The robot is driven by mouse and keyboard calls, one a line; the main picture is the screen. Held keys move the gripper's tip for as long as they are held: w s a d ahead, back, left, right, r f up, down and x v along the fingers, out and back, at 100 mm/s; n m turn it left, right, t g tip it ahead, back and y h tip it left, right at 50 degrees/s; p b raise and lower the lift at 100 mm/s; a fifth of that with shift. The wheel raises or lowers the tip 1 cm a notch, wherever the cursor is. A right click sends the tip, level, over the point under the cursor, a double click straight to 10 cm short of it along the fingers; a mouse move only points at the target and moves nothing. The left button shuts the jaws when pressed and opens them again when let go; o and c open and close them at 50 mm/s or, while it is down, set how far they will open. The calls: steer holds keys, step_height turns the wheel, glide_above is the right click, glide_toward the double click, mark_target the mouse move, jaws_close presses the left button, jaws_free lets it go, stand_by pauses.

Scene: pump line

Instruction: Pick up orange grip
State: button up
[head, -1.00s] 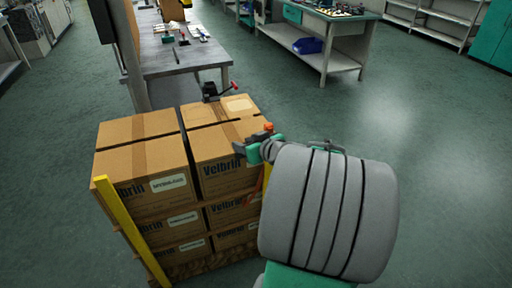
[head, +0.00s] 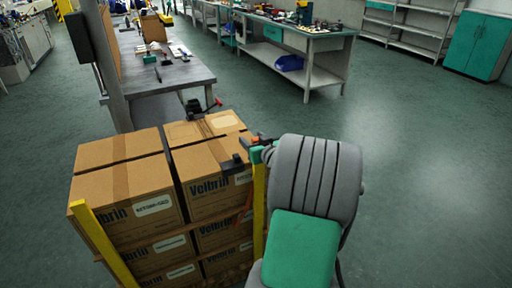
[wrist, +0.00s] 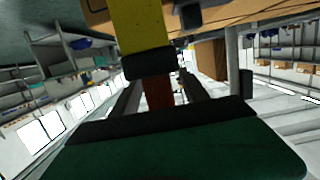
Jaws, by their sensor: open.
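The orange grip (head: 255,140) shows as a small orange piece at my gripper in the head view, at the top of a yellow upright bar (head: 260,195). In the wrist view, the grip (wrist: 158,94) is a reddish-orange piece just past a black collar (wrist: 148,64) on the yellow bar (wrist: 140,25). My gripper (wrist: 160,90) is open, with its dark fingers to either side of the grip. I cannot tell whether they touch it. In the head view my gripper (head: 262,153) is small and partly hidden by my arm.
Stacked cardboard boxes (head: 120,190) stand directly left of my gripper. Another yellow post (head: 103,243) is at their front left. A grey workbench (head: 160,75) is behind them, and a bench with a blue bin (head: 289,63) stands farther back. The floor on the right (head: 430,180) is clear.

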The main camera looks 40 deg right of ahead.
steer(key=shift+c, duration=0.5)
jaws_close()
steer(key=shift+r, duration=0.15)
